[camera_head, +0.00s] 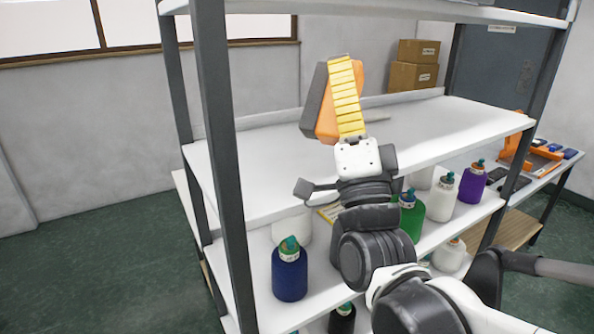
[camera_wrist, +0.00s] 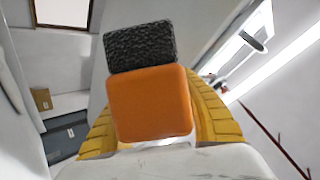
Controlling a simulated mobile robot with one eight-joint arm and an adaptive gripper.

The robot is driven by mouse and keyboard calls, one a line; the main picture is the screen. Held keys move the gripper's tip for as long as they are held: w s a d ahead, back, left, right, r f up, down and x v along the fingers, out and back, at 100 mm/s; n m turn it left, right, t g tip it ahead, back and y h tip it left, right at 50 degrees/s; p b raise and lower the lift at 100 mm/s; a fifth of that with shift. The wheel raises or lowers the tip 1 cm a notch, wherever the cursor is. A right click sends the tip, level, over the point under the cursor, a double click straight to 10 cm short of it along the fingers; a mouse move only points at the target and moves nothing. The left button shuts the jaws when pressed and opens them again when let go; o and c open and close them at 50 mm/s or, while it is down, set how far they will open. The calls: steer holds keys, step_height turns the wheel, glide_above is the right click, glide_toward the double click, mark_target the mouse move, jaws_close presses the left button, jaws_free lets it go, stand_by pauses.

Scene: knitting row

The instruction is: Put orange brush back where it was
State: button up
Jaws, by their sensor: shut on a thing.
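The orange brush (camera_wrist: 150,105) is a block with an orange body and a dark, rough bristle pad (camera_wrist: 140,46). In the head view, the brush's orange side (camera_head: 327,122) shows beside the yellow ribbed finger of my gripper (camera_head: 346,98). In the wrist view, the yellow fingers of my gripper (camera_wrist: 158,125) stand on both sides of the brush, shut on it. In the head view, the brush appears over the white upper shelf (camera_head: 450,126). I cannot tell its exact height above the shelf. Part of the brush is hidden behind the finger.
The visible upper shelf is mostly bare. Dark posts (camera_head: 222,160) frame it. The lower shelf holds a blue bottle (camera_head: 289,275), a green bottle (camera_head: 411,220), a white bottle (camera_head: 441,198) and a purple bottle (camera_head: 472,184). Cardboard boxes (camera_head: 413,77) stand behind. A side table at right holds orange and blue items.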

steer(key=shift+w+a+r+p, duration=0.15)
steer(key=shift+w+r+p, duration=0.1)
steer(key=shift+p, duration=0.25)
steer(key=w+d+f+n+g+h+p, duration=0.1)
steer(key=w+d+f+n+g+p, duration=0.25)
steer(key=w+n+g+p, duration=0.55)
steer(key=w+d+f+n+g+h+p, duration=0.2)
steer(key=w+d+f+n+g+p, duration=0.15)
steer(key=p, duration=0.95)
steer(key=shift+n, duration=0.35)
steer(key=w+a+f, duration=0.1)
steer(key=a+f, duration=0.1)
steer(key=a, duration=0.1)
steer(key=w+a+f+b, duration=0.1)
steer(key=a+f, duration=0.1)
steer(key=a, duration=0.1)
steer(key=w+a+f, duration=0.2)
steer(key=a, duration=0.2)
steer(key=shift+w+a+f, duration=0.1)
steer(key=shift+f, duration=0.1)
step_height(320, 180, down, 4)
steer(key=shift+r+b, duration=0.1)
steer(key=shift+b, duration=0.25)
